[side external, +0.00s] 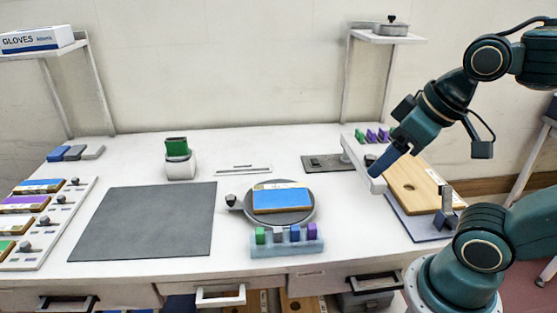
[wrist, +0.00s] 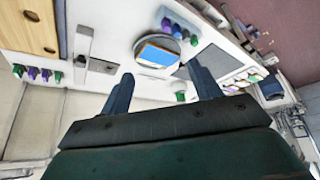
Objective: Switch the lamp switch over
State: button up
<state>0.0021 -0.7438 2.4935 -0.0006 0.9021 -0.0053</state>
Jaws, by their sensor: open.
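A dark plate with a small raised piece on it (side external: 325,162) lies at the back right of the bench; I take it for the lamp switch, but its setting is too small to read. It also shows in the wrist view (wrist: 103,66), left of my fingers. A pale bar (side external: 364,166), possibly the lamp, stands just right of the plate and shows in the wrist view (wrist: 84,42). My gripper (side external: 378,172) is above the bench near this bar, partly in front of it. In the wrist view my gripper (wrist: 161,84) is open, with nothing between its fingers.
A round turntable (side external: 308,216) carries a blue-topped block (side external: 281,200); a rack of coloured pegs (side external: 287,245) stands before it. A wooden board (side external: 422,188) lies at right. A grey mat (side external: 145,222) and a white container (side external: 180,166) are left. Bench between plate and turntable is clear.

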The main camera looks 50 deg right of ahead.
jog(key=shift+w+d+r, duration=0.1)
jog(key=shift+w+r, duration=0.2)
jog(key=shift+w, duration=0.15)
jog(key=c, duration=0.7)
jog(key=shift+w+d+r+n, duration=0.25)
jog(key=shift+w+r, duration=0.25)
jog(key=shift+w, duration=0.3)
grip_shut()
jog(key=w+d+r+n+g, duration=0.1)
jog(key=w+d+n+g, duration=0.1)
jog(key=w+d, duration=0.5)
jog(key=w+d+r+n+g, duration=0.1)
jog(key=w+d+n+g, duration=0.1)
jog(key=w, duration=0.9)
jog(key=w+d+f+n+g, duration=0.1)
jog(key=w+d+f+n, duration=0.1)
jog(key=w+d+f, duration=0.3)
jog(key=w+d+f+n+g+y, duration=0.1)
jog(key=w+d+f, duration=0.5)
jog(key=d, duration=0.8)
jog(key=shift+d+f+n+g, duration=0.25)
jog(key=shift+f+n, duration=0.5)
jog(key=shift+f, duration=1)
jog(key=shift+a, duration=0.1)
